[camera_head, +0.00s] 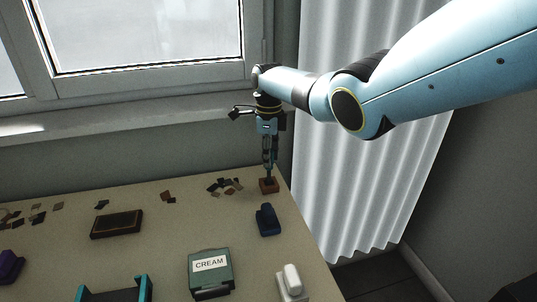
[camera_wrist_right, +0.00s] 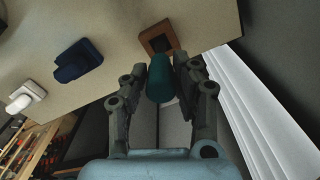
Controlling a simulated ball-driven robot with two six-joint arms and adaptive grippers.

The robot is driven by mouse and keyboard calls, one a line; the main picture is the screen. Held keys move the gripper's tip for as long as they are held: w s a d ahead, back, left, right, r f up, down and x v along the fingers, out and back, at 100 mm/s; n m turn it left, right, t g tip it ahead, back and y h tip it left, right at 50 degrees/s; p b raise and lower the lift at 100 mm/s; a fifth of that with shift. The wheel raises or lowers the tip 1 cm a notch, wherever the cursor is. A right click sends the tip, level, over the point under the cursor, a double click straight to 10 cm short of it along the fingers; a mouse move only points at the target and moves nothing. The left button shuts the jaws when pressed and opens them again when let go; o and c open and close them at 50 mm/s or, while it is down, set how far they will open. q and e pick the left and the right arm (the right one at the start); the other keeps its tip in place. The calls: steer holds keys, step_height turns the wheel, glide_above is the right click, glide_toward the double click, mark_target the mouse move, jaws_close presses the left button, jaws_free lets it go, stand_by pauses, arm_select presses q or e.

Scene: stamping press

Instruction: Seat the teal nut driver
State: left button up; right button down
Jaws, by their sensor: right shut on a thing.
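The teal nut driver (camera_wrist_right: 160,80) is between the fingers of my right gripper (camera_wrist_right: 168,66) in the right wrist view. Its teal handle shows there. My right gripper (camera_head: 268,158) is shut on it and points down over the far right corner of the table in the head view. A small brown block (camera_head: 268,186) sits just below the fingers. In the right wrist view the block (camera_wrist_right: 168,29) shows a dark square recess beyond the driver's end. I cannot tell whether the driver touches or enters it. My left gripper is not in view.
A dark blue object (camera_head: 267,221) stands near the block. A green box labelled CREAM (camera_head: 209,273), a white object (camera_head: 291,281) and a dark flat tray (camera_head: 117,224) are on the table (camera_head: 172,241). Several small chips lie at the back.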

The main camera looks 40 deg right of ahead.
steer(key=shift+f+b, duration=0.35)
steer(key=shift+f, duration=0.3)
steer(key=shift+f, duration=0.1)
steer(key=c, duration=0.9)
jaws_free()
steer(key=shift+c, duration=0.2)
step_height(320, 180, up, 12)
steer(key=shift+s+f, duration=0.1)
